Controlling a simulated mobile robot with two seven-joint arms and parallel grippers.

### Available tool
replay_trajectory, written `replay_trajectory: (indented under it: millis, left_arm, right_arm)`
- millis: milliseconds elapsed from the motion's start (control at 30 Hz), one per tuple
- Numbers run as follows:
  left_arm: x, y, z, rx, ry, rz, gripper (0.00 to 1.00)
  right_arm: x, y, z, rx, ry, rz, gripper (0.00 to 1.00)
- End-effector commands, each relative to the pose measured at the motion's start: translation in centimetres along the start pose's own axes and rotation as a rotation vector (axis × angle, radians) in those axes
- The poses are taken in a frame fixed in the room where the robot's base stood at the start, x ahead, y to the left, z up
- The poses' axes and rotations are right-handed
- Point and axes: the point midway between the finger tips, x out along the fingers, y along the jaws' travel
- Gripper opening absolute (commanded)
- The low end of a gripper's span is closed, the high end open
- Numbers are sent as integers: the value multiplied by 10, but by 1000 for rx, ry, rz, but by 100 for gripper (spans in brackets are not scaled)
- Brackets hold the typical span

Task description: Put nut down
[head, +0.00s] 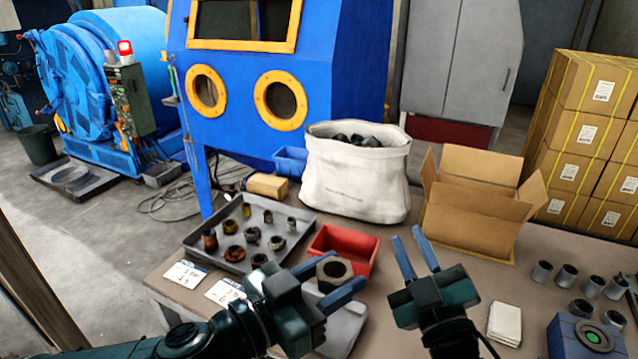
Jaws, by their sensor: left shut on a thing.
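My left gripper (333,278) is shut on a large grey-brown hex nut (336,268), with one blue finger on either side of it. In the picture the nut overlaps the front of a red bin (363,250) and the back of a grey flat-topped device (346,328). I cannot tell its exact height above them. My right gripper (413,250) is open and empty, its two blue fingers apart, to the right of the red bin.
A grey tray (190,243) with several metal parts stands at the left, with white cards (186,274) before it. A white sack (355,185), an open carton (470,215), grey cylinders (566,275) and a blue box with a green button (592,338) also stand on the table.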

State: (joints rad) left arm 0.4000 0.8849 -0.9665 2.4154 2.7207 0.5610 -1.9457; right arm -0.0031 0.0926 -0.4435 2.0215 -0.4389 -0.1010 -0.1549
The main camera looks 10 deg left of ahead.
Motion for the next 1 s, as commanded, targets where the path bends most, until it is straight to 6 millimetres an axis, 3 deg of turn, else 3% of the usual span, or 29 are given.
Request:
replay_trajectory:
  millis: [33, 100, 233, 367, 500, 600, 700, 833, 967, 1000]
  left_arm:
    - [0, 0, -1, 0, 2, 0, 0]
    - [0, 0, -1, 0, 2, 0, 0]
    - [0, 0, -1, 0, 2, 0, 0]
    - [0, 0, -1, 0, 2, 0, 0]
    - [0, 0, -1, 0, 2, 0, 0]
    - [0, 0, -1, 0, 2, 0, 0]
    - [0, 0, -1, 1, 2, 0, 0]
    - [0, 0, -1, 1, 2, 0, 0]
    - [0, 0, -1, 1, 2, 0, 0]
    - [0, 0, -1, 1, 2, 0, 0]
  right_arm:
    - [18, 10, -28, -70, 90, 24, 21]
    - [35, 18, -65, -180, 211, 51, 21]
    - [55, 16, -140, -442, 474, 105, 21]
    - [58, -2, -215, -755, 778, 195, 21]
    - [44, -30, -279, -1083, 1110, 343, 21]
    - [26, -53, -310, -1301, 1350, 478, 21]
    - [7, -78, -329, -1497, 1597, 637, 21]
    - [-16, -106, -331, -1701, 1933, 872, 21]
    - [-30, -124, -315, -1824, 2292, 1132, 21]
    - [-32, -127, -307, 1700, -2227, -1122, 21]
